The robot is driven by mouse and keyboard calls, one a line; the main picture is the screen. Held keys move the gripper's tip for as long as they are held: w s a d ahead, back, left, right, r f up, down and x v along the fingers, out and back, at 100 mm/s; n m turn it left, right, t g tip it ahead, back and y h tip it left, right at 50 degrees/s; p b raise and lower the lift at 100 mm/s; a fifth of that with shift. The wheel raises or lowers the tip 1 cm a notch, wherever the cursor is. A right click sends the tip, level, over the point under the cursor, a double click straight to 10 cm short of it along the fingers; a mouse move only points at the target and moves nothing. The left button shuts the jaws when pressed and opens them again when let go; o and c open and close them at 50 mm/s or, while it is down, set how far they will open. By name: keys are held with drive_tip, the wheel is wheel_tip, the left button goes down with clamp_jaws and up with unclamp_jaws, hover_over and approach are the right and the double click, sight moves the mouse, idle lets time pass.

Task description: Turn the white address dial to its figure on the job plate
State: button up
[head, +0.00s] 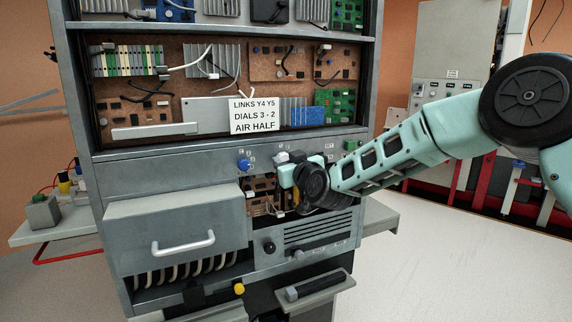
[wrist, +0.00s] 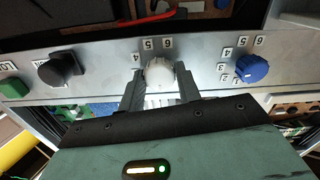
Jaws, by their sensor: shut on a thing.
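The white address dial (wrist: 159,70) sits on the grey panel strip in the wrist view, where the picture is upside down. My gripper (wrist: 160,78) has one finger on each side of it and is shut on it. Figures 4, 5 and 6 show around the dial; the pointer mark is not clear, so I cannot tell its setting. In the head view, the white dial (head: 281,158) is partly covered by my wrist. The job plate (head: 254,115) reads "LINKS Y4 Y5, DIALS 3 - 2, AIR HALF".
A blue dial (wrist: 251,69), a black knob (wrist: 58,69) and a green button (wrist: 12,88) share the panel strip. In the head view, a grey drawer box with a white handle (head: 183,243) juts out below left. Open floor lies at the right.

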drive_tip(key=shift+m+b, duration=3.25)
drive_tip(key=shift+m, duration=0.15)
drive_tip(key=o, duration=1)
drive_tip(key=shift+c, duration=0.2)
drive_tip(key=shift+s, duration=0.1)
drive_tip(key=b+v, duration=0.3)
drive_tip(key=v, duration=1.4)
drive_tip(key=shift+s, duration=0.15)
